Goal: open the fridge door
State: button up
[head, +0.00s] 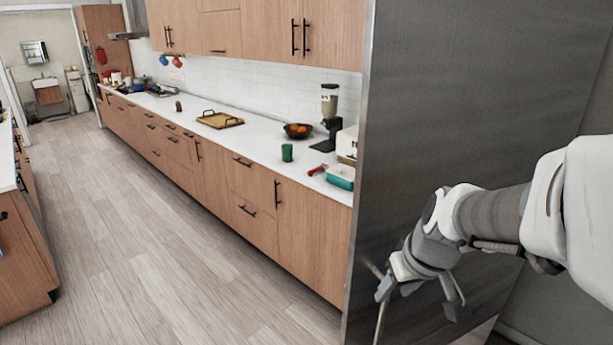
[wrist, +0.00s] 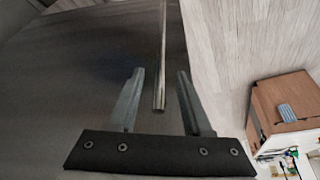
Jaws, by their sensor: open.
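The fridge (head: 470,110) shows in the head view as a tall dark grey metal front on the right. Its thin metal handle (head: 379,325) stands near the lower left edge of this front, partly hidden by my gripper. My gripper (head: 418,297) is open at the handle, pointing down. In the wrist view the handle bar (wrist: 161,50) runs down between the two fingers of my gripper (wrist: 160,76), with a gap on each side. The dark fridge front (wrist: 80,75) fills the left there. I cannot tell whether the door is ajar.
An island (head: 22,255) stands at the far left. The wooden floor (head: 170,255) between them is clear.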

jog(key=shift+s+r, duration=0.15)
jog(key=shift+r, duration=0.3)
